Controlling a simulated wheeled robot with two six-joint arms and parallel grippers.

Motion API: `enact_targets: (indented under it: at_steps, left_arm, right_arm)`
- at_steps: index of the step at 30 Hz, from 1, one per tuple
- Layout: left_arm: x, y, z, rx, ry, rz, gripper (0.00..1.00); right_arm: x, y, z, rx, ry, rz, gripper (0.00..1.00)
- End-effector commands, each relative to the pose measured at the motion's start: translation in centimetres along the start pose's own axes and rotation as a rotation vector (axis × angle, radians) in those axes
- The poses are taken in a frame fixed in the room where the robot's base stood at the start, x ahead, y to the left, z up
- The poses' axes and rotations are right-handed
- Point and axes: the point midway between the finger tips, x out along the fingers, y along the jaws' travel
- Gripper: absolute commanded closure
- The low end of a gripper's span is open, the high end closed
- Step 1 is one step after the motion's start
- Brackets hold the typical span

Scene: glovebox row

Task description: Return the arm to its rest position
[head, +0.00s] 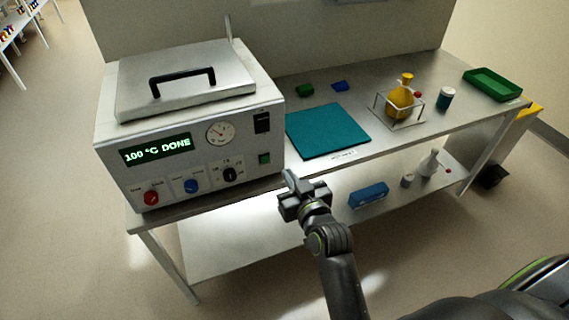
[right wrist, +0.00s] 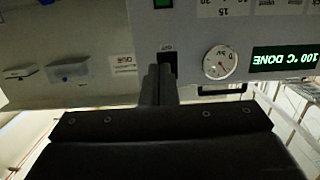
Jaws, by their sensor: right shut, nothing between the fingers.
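My right arm comes in from the bottom of the head view. Its gripper (head: 290,176) is shut and empty, in front of the bench's front edge, just off the lower right corner of the white machine (head: 245,185). In the right wrist view, which is upside down, the shut fingers (right wrist: 160,78) point toward the machine's front panel and overlap the black switch (right wrist: 168,60) in the picture. I cannot tell from that view how far apart they are. The machine's display (head: 155,150) reads "100 °C DONE". The machine's lid (head: 185,80) is closed. My left gripper is not in view.
The bench (head: 290,90) holds a teal mat (head: 328,131), a green block (head: 305,90), a blue block (head: 340,86), a yellow flask (head: 400,98) in a wire stand, a capped jar (head: 445,98) and a green tray (head: 492,84). A lower shelf (head: 235,245) carries a blue box (head: 369,195). Floor in front is open.

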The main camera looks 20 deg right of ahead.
Motion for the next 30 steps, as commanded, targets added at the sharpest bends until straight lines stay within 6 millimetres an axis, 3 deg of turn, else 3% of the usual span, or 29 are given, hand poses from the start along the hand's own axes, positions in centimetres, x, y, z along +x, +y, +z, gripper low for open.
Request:
enact_targets:
  at_steps: [6,23,26,29,30]
  left_arm:
    - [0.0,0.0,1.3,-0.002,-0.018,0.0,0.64]
    - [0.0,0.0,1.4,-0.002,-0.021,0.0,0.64]
    - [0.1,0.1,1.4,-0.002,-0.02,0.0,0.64]
    - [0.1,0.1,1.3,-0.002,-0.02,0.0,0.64]
    - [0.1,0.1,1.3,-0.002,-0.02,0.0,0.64]
  right_arm:
    - [-1.0,0.0,0.3,0.001,0.001,0.001,1.0]
    - [-1.0,0.0,0.8,0.0,-0.008,-0.001,1.0]
    - [-0.6,-0.1,3.3,0.0,-0.057,-0.005,1.0]
    - [-0.2,-0.1,8.5,0.002,-0.157,-0.011,1.0]
    - [-0.2,-0.1,11.2,0.003,-0.207,-0.013,1.0]
